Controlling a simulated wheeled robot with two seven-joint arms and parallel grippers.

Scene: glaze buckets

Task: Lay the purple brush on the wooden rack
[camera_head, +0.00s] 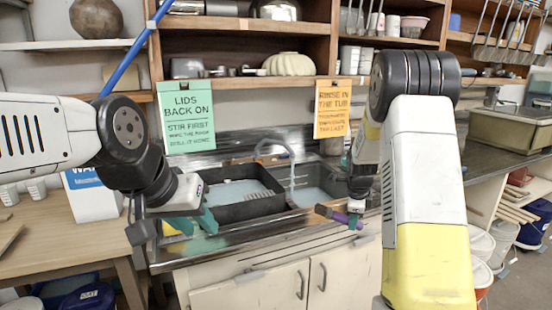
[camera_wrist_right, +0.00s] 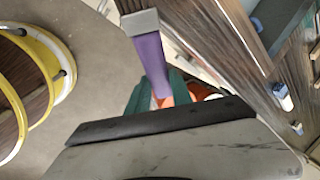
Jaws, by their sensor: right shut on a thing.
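The purple brush (camera_head: 341,216) is held in my right gripper (camera_head: 356,217), in front of the sink's front edge. It lies roughly level in the head view, with a grey-brown end to the left. In the right wrist view the brush (camera_wrist_right: 152,62) sticks out from between the teal fingers (camera_wrist_right: 155,95), its grey end far from them. My left gripper (camera_head: 205,220) hangs by the left end of the sink; its teal fingertips are partly hidden, so their opening is unclear. I cannot pick out the wooden rack for sure in either view.
A metal sink (camera_head: 225,248) with dark basins stands in the middle, a curved tap behind. Green (camera_head: 187,117) and orange (camera_head: 332,108) signs hang above it. A wooden table (camera_head: 95,240) is at left. Buckets (camera_head: 481,243) stand at right. An orange thing shows behind the right fingers.

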